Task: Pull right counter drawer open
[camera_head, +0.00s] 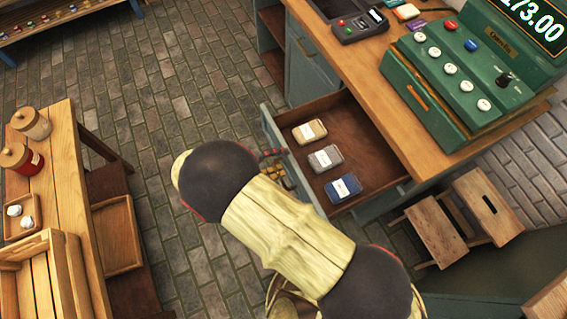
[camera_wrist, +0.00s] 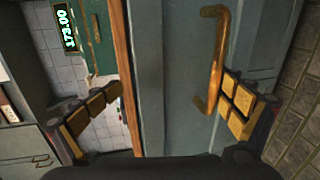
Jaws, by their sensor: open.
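The right counter drawer (camera_head: 352,130) stands pulled out from the wooden counter in the head view. A tan, a grey and a blue packet lie inside it. My gripper (camera_head: 276,170) is at the outer side of its front panel, partly hidden by my arm. In the wrist view, my gripper (camera_wrist: 172,88) is open. The blue-grey drawer front (camera_wrist: 170,50) lies between and beyond its fingers. The brass handle (camera_wrist: 217,55) is just inside the right finger; I cannot tell whether they touch.
A green cash register (camera_head: 465,75) and a card terminal (camera_head: 357,25) stand on the counter (camera_head: 330,58). A wooden step stool (camera_head: 440,232) is right of the drawer. A wooden table (camera_head: 62,165) with jars is at left. Brick floor lies clear between.

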